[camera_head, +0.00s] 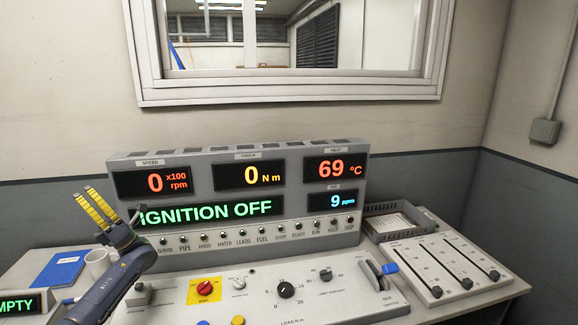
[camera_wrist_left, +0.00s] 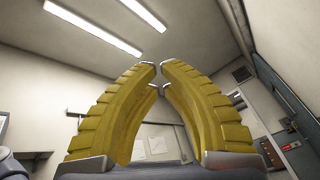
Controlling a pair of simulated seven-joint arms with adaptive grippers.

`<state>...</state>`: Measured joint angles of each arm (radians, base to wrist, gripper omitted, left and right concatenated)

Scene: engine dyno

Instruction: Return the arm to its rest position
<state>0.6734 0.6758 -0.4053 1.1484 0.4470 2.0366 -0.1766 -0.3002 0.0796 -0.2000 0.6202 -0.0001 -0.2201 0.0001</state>
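My left gripper (camera_head: 90,190) is at the left of the head view, raised in front of the left end of the dyno console (camera_head: 240,222). Its two ribbed yellow fingers point up and to the left, with a gap between them and nothing held. My dark blue left arm comes up from the bottom edge. In the left wrist view the gripper (camera_wrist_left: 158,64) has a clear space between its fingers, narrowing at the tips, with ceiling and wall behind. It touches nothing that I can see. My right gripper is not in view.
The console displays read zero speed, zero torque, 69 °C and IGNITION OFF. The desk has a red knob (camera_head: 205,288), a blue-tipped lever (camera_head: 390,268) and a slider panel (camera_head: 440,268). A white mug (camera_head: 97,262) and blue folder (camera_head: 62,268) lie near my left arm.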

